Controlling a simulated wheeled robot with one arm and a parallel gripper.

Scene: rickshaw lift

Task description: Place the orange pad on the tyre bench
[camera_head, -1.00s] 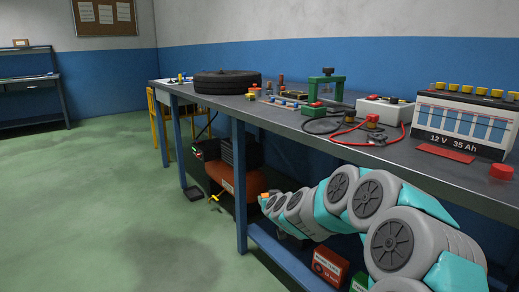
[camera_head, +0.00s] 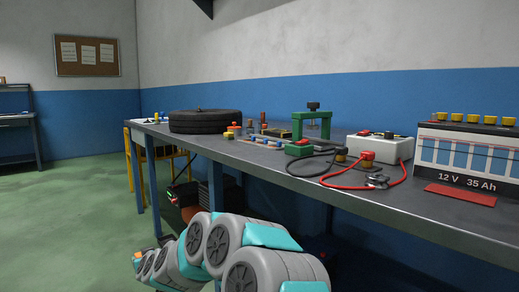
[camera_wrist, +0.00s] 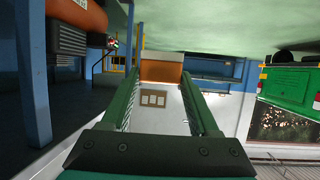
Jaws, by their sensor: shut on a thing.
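The orange pad (camera_wrist: 161,72) sits between the tips of my gripper (camera_wrist: 160,86) in the wrist view. The green fingers are shut on it, and its far face looks pale. In the head view a small orange piece (camera_head: 137,257) shows at the far end of my arm, below bench-top height and left of the bench. My gripper is otherwise hard to make out there. The long grey bench (camera_head: 432,207) carries a black tyre (camera_head: 205,121) at its far end. My arm hides part of the bench's underside.
A battery (camera_head: 468,155), red mat (camera_head: 460,195), red cable, white box (camera_head: 380,147) and green press (camera_head: 312,122) stand on the bench. Small parts lie near the tyre. A yellow chair (camera_head: 180,165) stands behind the far end. Green floor (camera_head: 70,220) is open at left.

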